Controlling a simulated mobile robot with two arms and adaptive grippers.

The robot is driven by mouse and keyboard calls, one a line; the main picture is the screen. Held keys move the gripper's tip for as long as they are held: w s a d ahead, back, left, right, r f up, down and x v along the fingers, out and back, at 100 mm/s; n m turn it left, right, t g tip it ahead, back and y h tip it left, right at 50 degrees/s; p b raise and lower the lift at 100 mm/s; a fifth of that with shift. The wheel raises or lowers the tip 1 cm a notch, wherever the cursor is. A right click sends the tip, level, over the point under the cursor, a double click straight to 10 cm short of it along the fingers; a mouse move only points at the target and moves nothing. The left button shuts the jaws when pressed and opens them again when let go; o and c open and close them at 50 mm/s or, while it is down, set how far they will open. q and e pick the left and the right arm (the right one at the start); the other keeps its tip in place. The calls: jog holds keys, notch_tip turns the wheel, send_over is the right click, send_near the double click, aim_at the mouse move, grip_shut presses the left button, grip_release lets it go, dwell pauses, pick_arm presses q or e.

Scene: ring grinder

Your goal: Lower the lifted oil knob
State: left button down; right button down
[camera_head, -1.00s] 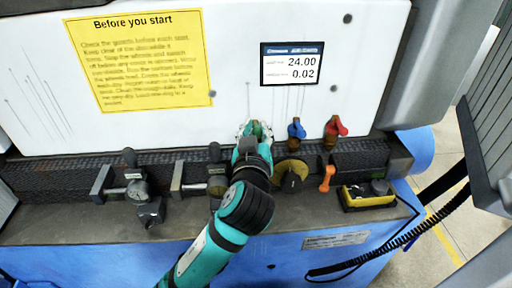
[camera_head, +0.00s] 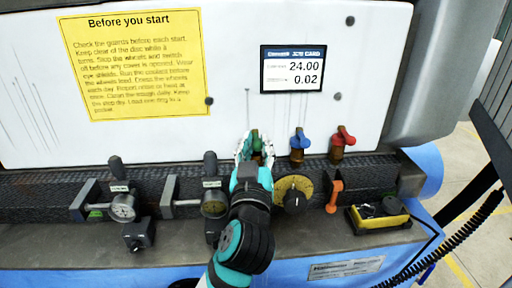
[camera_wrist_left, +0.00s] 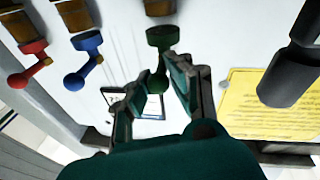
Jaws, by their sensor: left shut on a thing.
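A green knob (camera_head: 256,141) sits on the front of the white machine panel, left of a blue knob (camera_head: 299,141) and a red knob (camera_head: 343,137). My left gripper (camera_head: 254,150) is at the green knob, with a finger on each side of it. In the left wrist view the green knob's ball end (camera_wrist_left: 158,83) lies between the fingertips (camera_wrist_left: 160,86), and the gripper is shut on it. The blue knob (camera_wrist_left: 86,41) and red knob (camera_wrist_left: 33,49) also show there, clear of the fingers. No label tells which knob is for oil. My right gripper is not in view.
Dial gauges (camera_head: 122,207) and a yellow round dial (camera_head: 293,192) stand along the ledge below the knobs. An orange lever (camera_head: 334,196) and a yellow-black box (camera_head: 378,217) are to the right.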

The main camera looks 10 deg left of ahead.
pick_arm(q)
jog(key=c, duration=1.2)
grip_release()
jog(key=shift+d, duration=0.15)
jog(key=shift+o, duration=0.2)
jog(key=shift+s, duration=0.1)
jog(key=s+f, duration=0.2)
jog(key=s, duration=0.9)
jog(key=shift+s, duration=0.35)
jog(key=shift+d+f, duration=0.1)
